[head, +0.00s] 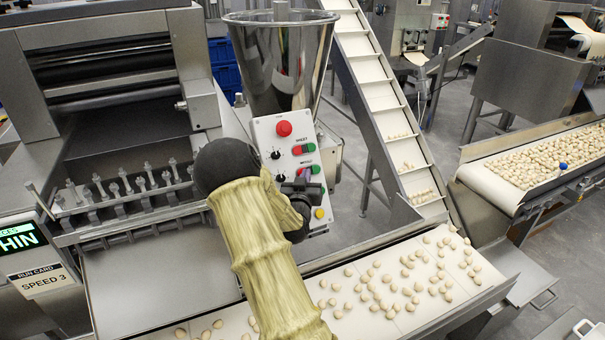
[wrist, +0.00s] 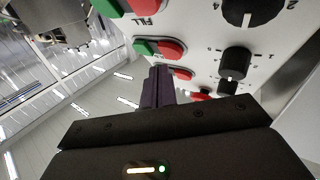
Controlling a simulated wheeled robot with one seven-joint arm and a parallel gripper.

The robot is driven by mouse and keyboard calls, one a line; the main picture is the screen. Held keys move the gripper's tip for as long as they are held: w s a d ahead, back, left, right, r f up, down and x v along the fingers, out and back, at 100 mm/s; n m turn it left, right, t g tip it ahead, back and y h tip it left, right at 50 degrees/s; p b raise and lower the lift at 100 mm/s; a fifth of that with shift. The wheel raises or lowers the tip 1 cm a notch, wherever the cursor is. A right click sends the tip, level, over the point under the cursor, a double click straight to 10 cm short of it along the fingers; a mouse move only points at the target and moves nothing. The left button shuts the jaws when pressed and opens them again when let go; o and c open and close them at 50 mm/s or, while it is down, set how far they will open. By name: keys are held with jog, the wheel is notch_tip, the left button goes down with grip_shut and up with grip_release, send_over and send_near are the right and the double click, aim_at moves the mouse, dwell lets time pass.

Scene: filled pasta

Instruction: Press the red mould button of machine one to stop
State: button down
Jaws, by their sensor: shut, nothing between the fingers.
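The control panel (head: 291,137) of the near machine carries red and green button pairs and a red mushroom button at its top. A pair under the FILL label (wrist: 150,21) is at the top of the wrist view, which is upside down. My gripper (head: 302,187) is shut and empty in front of the panel's lower half, partly covering it. The dark fingers also show in the wrist view (wrist: 158,78), close to a green button (wrist: 145,47) and a red button (wrist: 172,50). The mould label is not readable, and contact is not clear.
Black knobs (wrist: 237,62) sit beside the buttons, and a yellow button (head: 319,213) is low on the panel. A steel hopper (head: 279,60) stands behind. A conveyor (head: 350,270) with pasta pieces runs below, and a cleated incline (head: 375,90) rises on the right.

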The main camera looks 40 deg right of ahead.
dwell(0.7)
jog(key=shift+w+d+f+b, duration=0.1)
jog(key=shift+w+f+b, duration=0.15)
jog(key=shift+w+b, duration=0.15)
jog(key=shift+w+f+b, duration=0.2)
jog(key=shift+w+b, duration=0.1)
jog(key=shift+b, duration=0.1)
dwell(0.7)
jog(key=shift+s+r, duration=0.1)
jog(key=shift+s, duration=0.05)
jog(key=shift+s+r, duration=0.35)
jog(key=shift+s, duration=0.2)
jog(key=s+r, duration=0.1)
jog(key=s, duration=0.1)
jog(key=s+a+r, duration=0.1)
jog(key=s, duration=0.1)
jog(key=shift+a+r, duration=0.1)
jog(key=shift+r, duration=0.2)
dwell(0.5)
jog(key=shift+a, duration=0.1)
dwell(0.5)
